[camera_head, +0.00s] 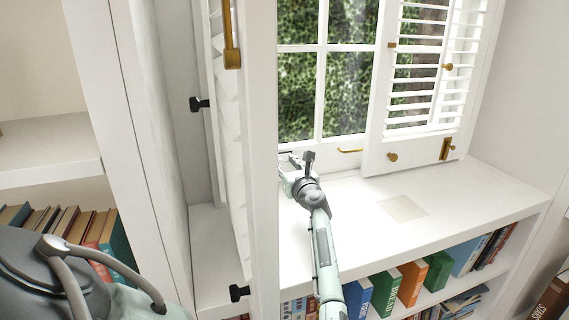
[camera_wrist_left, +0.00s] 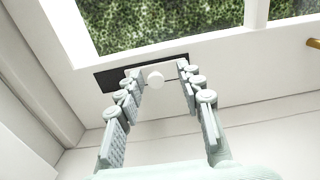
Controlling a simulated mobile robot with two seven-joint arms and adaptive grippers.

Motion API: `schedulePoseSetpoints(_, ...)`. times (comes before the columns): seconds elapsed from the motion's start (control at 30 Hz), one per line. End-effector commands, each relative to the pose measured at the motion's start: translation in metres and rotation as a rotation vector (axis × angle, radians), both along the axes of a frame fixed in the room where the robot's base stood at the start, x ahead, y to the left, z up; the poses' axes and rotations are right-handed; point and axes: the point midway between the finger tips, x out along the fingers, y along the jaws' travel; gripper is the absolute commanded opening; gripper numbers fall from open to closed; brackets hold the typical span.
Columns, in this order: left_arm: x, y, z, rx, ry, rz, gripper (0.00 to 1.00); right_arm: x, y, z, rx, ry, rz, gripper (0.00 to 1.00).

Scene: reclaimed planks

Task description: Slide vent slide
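In the head view my left gripper (camera_head: 297,163) is at the bottom of the window above the white sill, and the slot cannot be made out clearly there. My right gripper is in neither view.
An open shutter panel (camera_head: 265,170) stands left of the gripper. A louvred shutter (camera_head: 420,75) with brass knobs covers the window's right side. A brass handle (camera_head: 350,151) is on the frame between. The sill (camera_head: 350,210) is clear; books (camera_head: 411,283) fill the shelf below.

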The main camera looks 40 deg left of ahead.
Motion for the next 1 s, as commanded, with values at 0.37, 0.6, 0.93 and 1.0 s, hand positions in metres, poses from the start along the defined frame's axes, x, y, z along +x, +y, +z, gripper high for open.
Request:
schedulePoseSetpoints(0.37,-0.020,-0.039,-0.002,-0.002,0.002,-0.001,0.37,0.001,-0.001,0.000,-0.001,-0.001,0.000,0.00)
schedulePoseSetpoints(0.6,-0.033,-0.063,0.000,0.003,0.001,0.000,0.37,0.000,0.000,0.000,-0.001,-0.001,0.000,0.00)
schedulePoseSetpoints(0.93,-0.034,-0.067,0.000,0.000,-0.001,-0.001,0.37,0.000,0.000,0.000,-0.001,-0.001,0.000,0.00)
schedulePoseSetpoints(1.0,-0.034,-0.067,0.000,0.000,-0.001,-0.001,0.37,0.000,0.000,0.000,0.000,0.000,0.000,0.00)
